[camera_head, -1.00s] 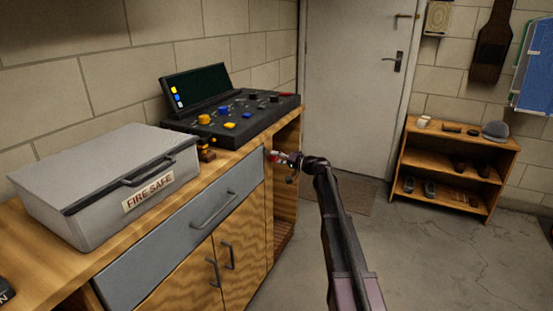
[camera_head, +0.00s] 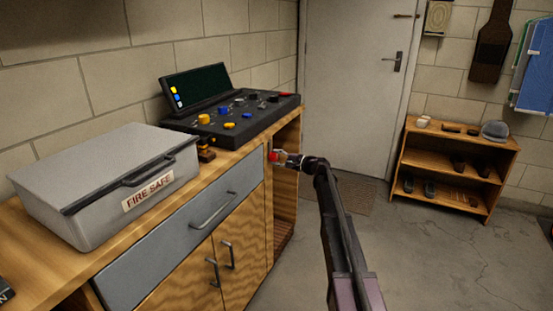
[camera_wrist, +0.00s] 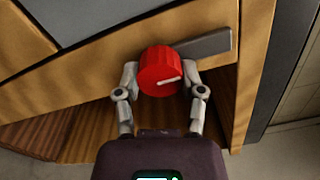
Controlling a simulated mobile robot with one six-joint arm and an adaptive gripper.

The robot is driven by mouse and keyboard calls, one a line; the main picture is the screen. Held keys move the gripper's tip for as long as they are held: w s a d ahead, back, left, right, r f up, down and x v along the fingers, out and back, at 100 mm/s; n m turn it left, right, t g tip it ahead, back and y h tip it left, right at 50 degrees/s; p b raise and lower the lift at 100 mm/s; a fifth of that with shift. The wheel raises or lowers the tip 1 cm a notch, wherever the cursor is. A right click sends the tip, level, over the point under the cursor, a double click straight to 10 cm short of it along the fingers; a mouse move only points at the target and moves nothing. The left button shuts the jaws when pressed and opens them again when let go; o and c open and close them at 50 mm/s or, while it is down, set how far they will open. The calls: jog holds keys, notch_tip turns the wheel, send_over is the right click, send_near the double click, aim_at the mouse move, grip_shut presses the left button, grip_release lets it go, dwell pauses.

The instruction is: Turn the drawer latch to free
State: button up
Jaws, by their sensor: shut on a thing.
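The drawer latch is a red round knob (camera_wrist: 161,72) with a pale pointer line, on a grey plate (camera_wrist: 207,44) fixed to the wooden cabinet side. In the wrist view my gripper (camera_wrist: 162,80) has one finger on each side of the knob and is shut on it. The pointer line runs roughly sideways, tilted slightly up to the right. In the head view my gripper (camera_head: 280,157) is at the cabinet's right end, with a bit of red showing at its tip. The grey drawer front (camera_head: 185,228) with its bar handle looks closed.
A grey fire safe box (camera_head: 110,180) and a black control console (camera_head: 235,118) stand on the wooden top. Cupboard doors (camera_head: 195,278) sit below the drawer. A door (camera_head: 352,90) and a low shelf (camera_head: 455,165) stand behind. The floor to the right is clear.

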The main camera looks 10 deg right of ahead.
jog(key=shift+w, duration=0.1)
dwell(0.3)
jog(key=o, duration=1.1)
jog(key=shift+o, duration=0.2)
jog(key=v, duration=1.2)
